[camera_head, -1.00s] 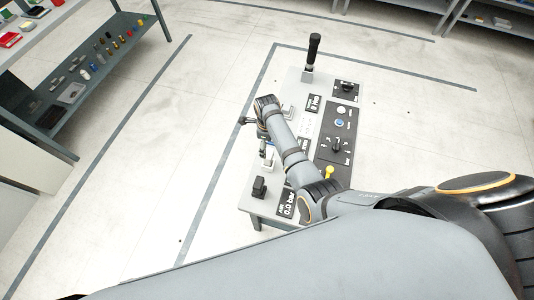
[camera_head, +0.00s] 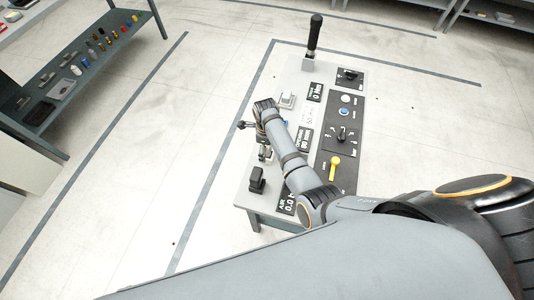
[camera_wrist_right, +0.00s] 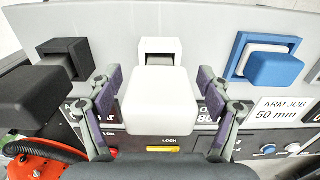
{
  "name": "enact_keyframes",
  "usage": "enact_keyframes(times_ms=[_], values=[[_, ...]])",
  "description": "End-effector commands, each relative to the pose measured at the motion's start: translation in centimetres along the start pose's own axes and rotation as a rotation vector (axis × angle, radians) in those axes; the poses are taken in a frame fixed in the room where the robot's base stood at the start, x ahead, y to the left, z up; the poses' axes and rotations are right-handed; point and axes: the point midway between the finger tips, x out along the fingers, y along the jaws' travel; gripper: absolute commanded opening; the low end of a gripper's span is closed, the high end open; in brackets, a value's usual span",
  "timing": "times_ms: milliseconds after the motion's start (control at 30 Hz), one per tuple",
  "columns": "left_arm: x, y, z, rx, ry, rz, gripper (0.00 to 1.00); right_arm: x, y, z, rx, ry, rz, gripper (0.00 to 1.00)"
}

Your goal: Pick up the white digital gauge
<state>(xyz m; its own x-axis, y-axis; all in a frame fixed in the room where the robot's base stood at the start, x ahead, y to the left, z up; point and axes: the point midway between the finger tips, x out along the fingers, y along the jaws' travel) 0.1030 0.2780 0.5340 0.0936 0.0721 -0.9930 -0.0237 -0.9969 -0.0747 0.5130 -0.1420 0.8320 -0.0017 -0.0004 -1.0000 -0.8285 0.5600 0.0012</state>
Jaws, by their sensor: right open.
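The white digital gauge shows in the right wrist view as a plain white block (camera_wrist_right: 160,100) in front of a white square housing (camera_wrist_right: 160,47). No display face is visible on it. My right gripper (camera_wrist_right: 160,108) is open, with one finger on each side of the white block. Narrow gaps seem to remain between block and fingers; contact cannot be told. In the head view my right arm reaches over the bench (camera_head: 245,195) and covers most of the gauge and the fingertips. My left gripper is not in view.
A black block (camera_wrist_right: 65,60) stands left of the gauge and a blue one (camera_wrist_right: 275,65) right of it. The bench also carries a tall black-handled lever (camera_head: 314,35), a yellow lever (camera_head: 334,168) and dark control panels. A shelf (camera_head: 85,70) with small items stands at the left.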

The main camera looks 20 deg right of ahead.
Motion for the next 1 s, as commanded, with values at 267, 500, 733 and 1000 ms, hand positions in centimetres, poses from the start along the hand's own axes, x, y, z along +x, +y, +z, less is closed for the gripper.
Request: enact_keyframes(times_ms=[267, 500, 733, 1000], values=[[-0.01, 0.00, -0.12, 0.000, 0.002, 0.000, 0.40, -0.05, -0.01, 0.01, 0.000, 0.000, 0.000, 0.71], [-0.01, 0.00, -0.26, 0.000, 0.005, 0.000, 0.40, -0.03, -0.01, 0.00, 0.000, 0.000, 0.000, 0.39], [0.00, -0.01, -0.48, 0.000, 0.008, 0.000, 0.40, -0.02, -0.01, 0.00, 0.000, 0.000, 0.000, 0.15], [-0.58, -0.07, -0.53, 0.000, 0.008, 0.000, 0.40, -0.58, -0.01, 0.00, 0.000, 0.000, 0.000, 0.15]])
